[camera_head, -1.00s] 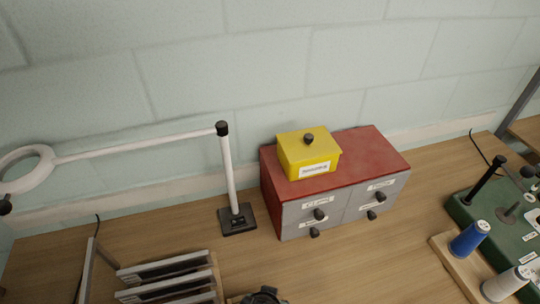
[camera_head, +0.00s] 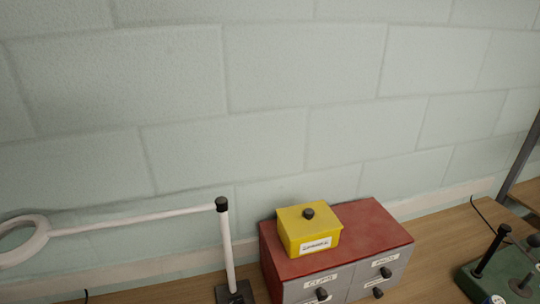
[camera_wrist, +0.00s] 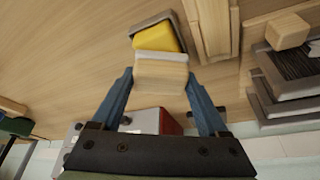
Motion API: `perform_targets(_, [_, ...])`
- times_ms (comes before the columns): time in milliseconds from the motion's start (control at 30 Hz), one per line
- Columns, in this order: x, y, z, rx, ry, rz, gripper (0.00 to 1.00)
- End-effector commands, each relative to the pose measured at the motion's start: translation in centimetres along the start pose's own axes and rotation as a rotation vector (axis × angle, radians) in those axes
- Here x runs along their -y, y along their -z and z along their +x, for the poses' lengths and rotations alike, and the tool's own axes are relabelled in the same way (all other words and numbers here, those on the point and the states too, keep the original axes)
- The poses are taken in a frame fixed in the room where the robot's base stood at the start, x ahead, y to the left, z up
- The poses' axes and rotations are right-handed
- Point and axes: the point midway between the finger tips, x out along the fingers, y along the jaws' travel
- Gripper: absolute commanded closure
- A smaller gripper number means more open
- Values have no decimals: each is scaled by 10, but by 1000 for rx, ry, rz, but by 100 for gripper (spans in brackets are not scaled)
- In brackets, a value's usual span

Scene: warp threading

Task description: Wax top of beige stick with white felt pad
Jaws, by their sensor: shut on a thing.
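In the wrist view, my gripper (camera_wrist: 160,88) is shut on a pale wooden block (camera_wrist: 160,75), held between its two blue fingers. A white strip (camera_wrist: 161,56), which looks like the white felt pad, runs along the block's far edge. Just beyond it is a yellow slab (camera_wrist: 158,38) in a dark-rimmed tray (camera_wrist: 149,23); I cannot tell whether the pad touches it. A long beige wooden piece (camera_wrist: 213,28) lies beside the tray; I cannot tell if it is the beige stick. My gripper is not in the head view.
In the head view, a yellow lidded box (camera_head: 308,231) sits on a red cabinet (camera_head: 372,229) with grey drawers. A white lamp arm (camera_head: 135,219) is at left, a green machine (camera_head: 482,283) at right. Dark-framed racks (camera_wrist: 288,100) are right in the wrist view.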

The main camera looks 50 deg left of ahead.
Motion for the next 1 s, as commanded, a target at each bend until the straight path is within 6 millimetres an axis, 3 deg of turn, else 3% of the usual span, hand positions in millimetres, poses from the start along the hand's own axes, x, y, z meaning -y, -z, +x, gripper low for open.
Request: perform_targets(1000, [0,-2,6,0,0,0,68])
